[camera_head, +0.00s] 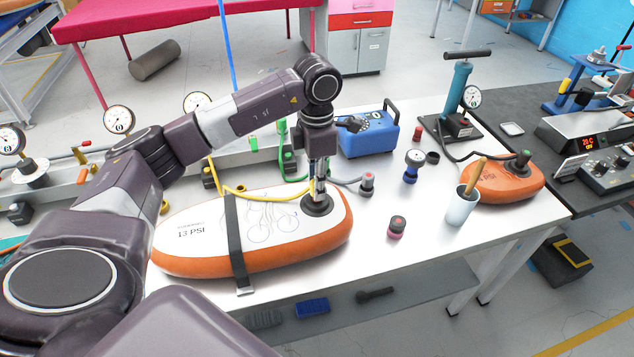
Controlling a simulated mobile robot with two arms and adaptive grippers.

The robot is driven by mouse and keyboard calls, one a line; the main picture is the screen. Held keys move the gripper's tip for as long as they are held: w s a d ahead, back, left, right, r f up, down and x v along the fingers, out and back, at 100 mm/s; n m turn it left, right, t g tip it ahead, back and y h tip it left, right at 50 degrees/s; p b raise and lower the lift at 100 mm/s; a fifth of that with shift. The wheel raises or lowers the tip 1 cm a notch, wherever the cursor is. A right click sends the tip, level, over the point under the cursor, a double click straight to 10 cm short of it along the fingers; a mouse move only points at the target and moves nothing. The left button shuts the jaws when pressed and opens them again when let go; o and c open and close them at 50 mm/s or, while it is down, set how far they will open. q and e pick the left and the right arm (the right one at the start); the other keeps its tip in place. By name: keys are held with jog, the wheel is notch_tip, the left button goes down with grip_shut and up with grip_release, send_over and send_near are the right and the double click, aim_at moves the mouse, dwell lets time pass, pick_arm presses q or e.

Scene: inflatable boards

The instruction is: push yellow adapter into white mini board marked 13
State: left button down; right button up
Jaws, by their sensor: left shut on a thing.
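The white mini board (182,215) with orange sides lies on the white table and is marked 13 PSI. A black strap crosses it. Its round black valve (318,208) is near its right end. My left gripper (318,194) points straight down right over the valve and is shut. The yellow hose (238,191) runs from the left and ends at the gripper. The yellow adapter itself is mostly hidden by the fingers. I cannot tell how deep it sits in the valve. My right gripper is not in view.
A blue pump box (368,134) stands behind the valve. An orange board (500,185) lies at the right edge. Gauges stand at the left.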

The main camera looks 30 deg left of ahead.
pick_arm(q)
jog(key=shift+f+b, duration=0.3)
jog(key=shift+f, duration=0.2)
jog(key=c, duration=1.6)
grip_release()
jog(key=shift+r, duration=0.15)
notch_tip(320, 180, up, 12)
jog(key=shift+f, duration=0.15)
jog(key=shift+f, duration=0.1)
